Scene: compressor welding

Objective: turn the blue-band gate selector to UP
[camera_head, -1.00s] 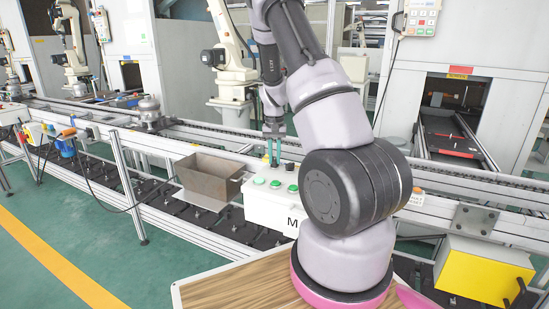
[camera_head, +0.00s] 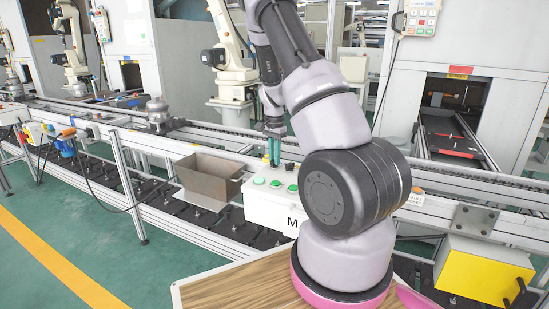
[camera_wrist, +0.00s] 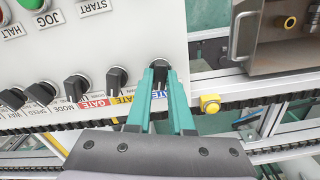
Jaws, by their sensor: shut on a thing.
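The blue-band gate selector (camera_wrist: 160,74) is a black knob at the right end of a row of knobs on a white panel in the wrist view. Its blue GATE label (camera_wrist: 160,95) shows between my fingers. My gripper (camera_wrist: 161,68) has its two teal fingers on either side of this knob and is shut on it. The fingers hide part of the knob, so I cannot read which way it points. In the head view my gripper (camera_head: 274,150) reaches down at the back of the white control box (camera_head: 268,208).
A yellow-band gate knob (camera_wrist: 117,78) sits close left of my fingers, with a red-band gate knob (camera_wrist: 77,87) beyond it. Green JOG and START buttons lie past the row. A brown metal bin (camera_head: 210,178) stands left of the box.

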